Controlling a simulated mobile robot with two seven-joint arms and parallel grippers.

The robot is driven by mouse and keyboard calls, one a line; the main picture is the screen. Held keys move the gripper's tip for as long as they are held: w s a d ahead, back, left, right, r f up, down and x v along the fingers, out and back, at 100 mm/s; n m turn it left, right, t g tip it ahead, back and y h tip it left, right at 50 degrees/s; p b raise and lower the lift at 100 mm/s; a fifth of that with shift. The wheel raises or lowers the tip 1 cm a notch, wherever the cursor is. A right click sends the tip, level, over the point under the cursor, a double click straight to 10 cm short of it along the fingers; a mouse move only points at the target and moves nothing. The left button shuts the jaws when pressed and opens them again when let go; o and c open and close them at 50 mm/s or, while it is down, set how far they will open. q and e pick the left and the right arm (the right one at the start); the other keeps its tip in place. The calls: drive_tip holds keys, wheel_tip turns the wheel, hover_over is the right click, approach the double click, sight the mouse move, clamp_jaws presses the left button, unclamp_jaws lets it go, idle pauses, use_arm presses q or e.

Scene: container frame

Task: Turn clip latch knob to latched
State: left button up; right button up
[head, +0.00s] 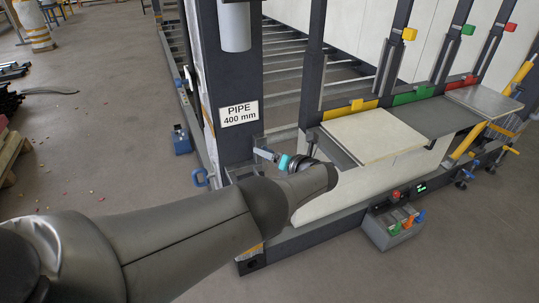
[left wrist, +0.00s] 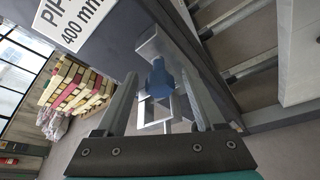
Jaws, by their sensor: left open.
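In the left wrist view, a blue knob (left wrist: 158,80) sits against a pale metal plate (left wrist: 150,47) on the dark post (left wrist: 115,45). A pale square metal loop (left wrist: 146,112) shows just below it. My left gripper (left wrist: 160,84) is open, with one finger on each side of the knob in the picture; I cannot tell whether they touch it. In the head view, my left gripper (head: 266,154) is at the post's foot, below the "PIPE 400 mm" sign (head: 239,112). A blue handle (head: 200,178) shows left of the post. My right gripper is not in view.
A pale box-like bench (head: 370,138) with yellow, green and red clips stands right of my arm. A grey box with coloured levers (head: 393,230) is on the floor in front. Stacked bundles (left wrist: 72,92) stand in the background. The floor on the left is mostly open.

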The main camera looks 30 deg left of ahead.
use_arm(q)
drive_tip(key=shift+s+d+r+p, duration=0.15)
drive_tip(key=shift+d+r+p, duration=0.05)
drive_tip(key=shift+d+p, duration=0.25)
drive_tip(key=p+v, duration=0.8)
drive_tip(key=v, duration=0.6)
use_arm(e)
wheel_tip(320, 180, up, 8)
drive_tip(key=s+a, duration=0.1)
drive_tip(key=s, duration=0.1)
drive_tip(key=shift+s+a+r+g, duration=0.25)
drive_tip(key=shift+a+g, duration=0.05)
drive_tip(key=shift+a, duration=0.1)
use_arm(q)
drive_tip(key=shift+s+d+f, duration=0.1)
